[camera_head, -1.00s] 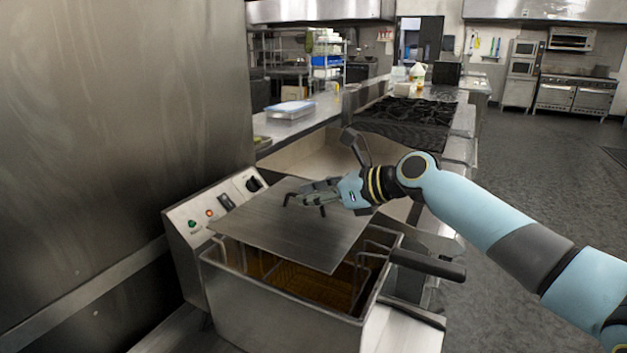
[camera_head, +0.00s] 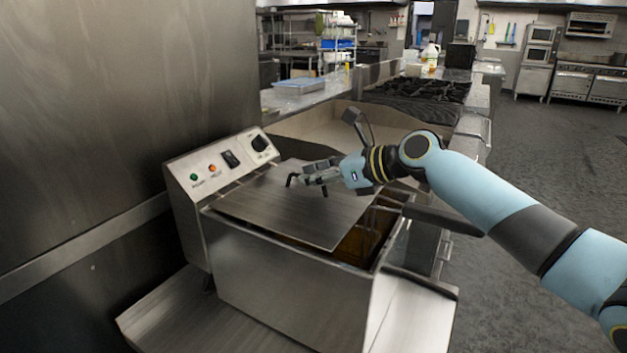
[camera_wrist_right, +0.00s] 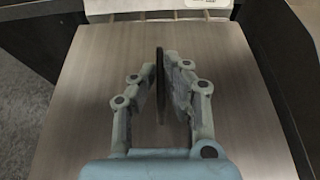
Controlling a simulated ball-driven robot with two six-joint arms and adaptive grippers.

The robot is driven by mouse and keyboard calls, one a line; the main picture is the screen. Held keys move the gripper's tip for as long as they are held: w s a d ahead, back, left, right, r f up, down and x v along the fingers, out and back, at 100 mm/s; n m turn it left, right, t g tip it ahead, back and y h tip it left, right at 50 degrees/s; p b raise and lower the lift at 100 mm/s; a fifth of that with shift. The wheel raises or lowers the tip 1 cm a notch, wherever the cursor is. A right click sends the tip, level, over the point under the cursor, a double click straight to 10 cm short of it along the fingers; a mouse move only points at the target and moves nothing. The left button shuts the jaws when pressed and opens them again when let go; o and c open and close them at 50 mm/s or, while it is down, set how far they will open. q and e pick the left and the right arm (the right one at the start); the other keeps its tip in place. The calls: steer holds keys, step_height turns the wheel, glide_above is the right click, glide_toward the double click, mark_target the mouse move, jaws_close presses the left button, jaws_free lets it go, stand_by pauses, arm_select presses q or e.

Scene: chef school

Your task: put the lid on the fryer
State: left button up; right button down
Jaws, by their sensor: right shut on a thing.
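The lid (camera_head: 290,212) is a flat brushed-metal plate with a dark handle. It lies over much of the top of the fryer (camera_head: 290,285), a steel box with a control panel at its back left. A gap along the right side of the fryer shows its brown inside. My right gripper (camera_head: 308,178) is shut on the lid's dark handle. In the right wrist view the handle (camera_wrist_right: 160,85) stands between its fingers, with the lid plate (camera_wrist_right: 75,120) below. I cannot tell whether the lid touches the rim. My left gripper is not in view.
The control panel (camera_head: 222,162) stands against the left, by a tall steel wall (camera_head: 110,110). A dark basket handle (camera_head: 445,218) sticks out to the right of the fryer. Behind are a steel counter, a stove top (camera_head: 420,92) and a blue-grey tray (camera_head: 299,86).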

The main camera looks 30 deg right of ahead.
steer(key=shift+f, duration=0.25)
steer(key=shift+f+b, duration=0.3)
steer(key=shift+f, duration=0.05)
stand_by(0.4)
steer(key=c, duration=1.3)
jaws_free()
steer(key=shift+c, duration=0.2)
steer(key=shift+f, duration=0.1)
steer(key=shift+s, duration=0.1)
